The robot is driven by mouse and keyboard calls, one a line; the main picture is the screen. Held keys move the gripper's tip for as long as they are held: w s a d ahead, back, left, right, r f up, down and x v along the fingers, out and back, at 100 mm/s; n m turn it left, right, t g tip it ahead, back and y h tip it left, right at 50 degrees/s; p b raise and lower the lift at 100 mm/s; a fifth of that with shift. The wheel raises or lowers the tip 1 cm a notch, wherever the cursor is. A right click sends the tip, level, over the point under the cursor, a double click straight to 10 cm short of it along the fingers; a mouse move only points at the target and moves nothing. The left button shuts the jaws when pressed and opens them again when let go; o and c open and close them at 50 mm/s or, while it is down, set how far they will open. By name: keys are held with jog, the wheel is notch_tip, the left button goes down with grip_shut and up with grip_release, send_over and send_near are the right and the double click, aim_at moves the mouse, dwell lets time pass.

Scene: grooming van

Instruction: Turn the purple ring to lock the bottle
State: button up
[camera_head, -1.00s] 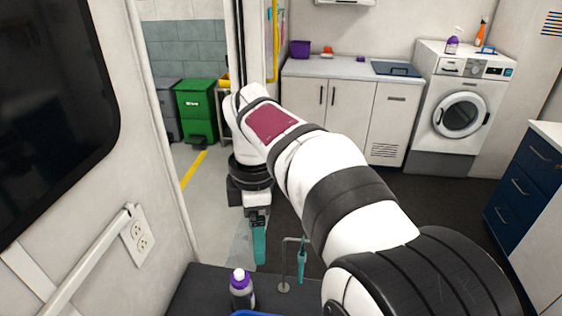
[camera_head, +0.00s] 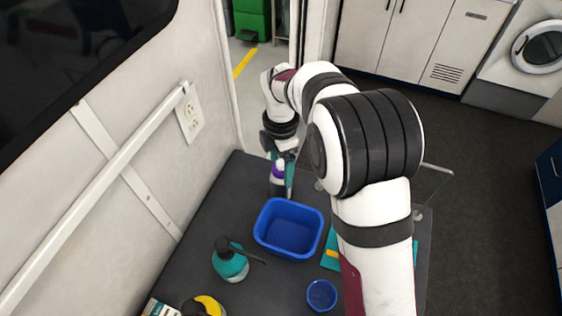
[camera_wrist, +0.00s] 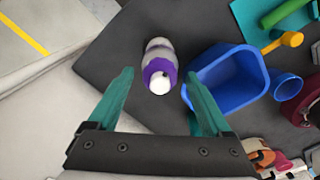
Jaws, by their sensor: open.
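The bottle (camera_head: 279,188) stands upright on the dark table, toward its far end. In the wrist view I see its purple ring (camera_wrist: 158,70) below a white cap (camera_wrist: 160,84), with a grey body behind. My gripper (camera_wrist: 156,88) is open, its two teal fingers on either side of the bottle top with a gap at each side. In the head view my gripper (camera_head: 283,170) hangs at the bottle and partly hides it. I cannot tell the exact height of the fingertips relative to the ring.
A blue basin (camera_head: 290,228) stands close to the bottle. A teal pump bottle (camera_head: 229,260), a yellow-topped container (camera_head: 204,306) and a small blue bowl (camera_head: 321,295) are nearer on the table. The wall with a rail (camera_head: 100,193) borders the table's left side.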

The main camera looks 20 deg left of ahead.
grip_shut()
dwell(0.4)
jog(key=shift+m, duration=0.3)
jog(key=m, duration=0.3)
jog(key=shift+m, duration=0.4)
jog(key=m, duration=0.4)
jog(key=shift+m, duration=0.3)
jog(key=m, duration=0.4)
jog(key=shift+m, duration=2.4)
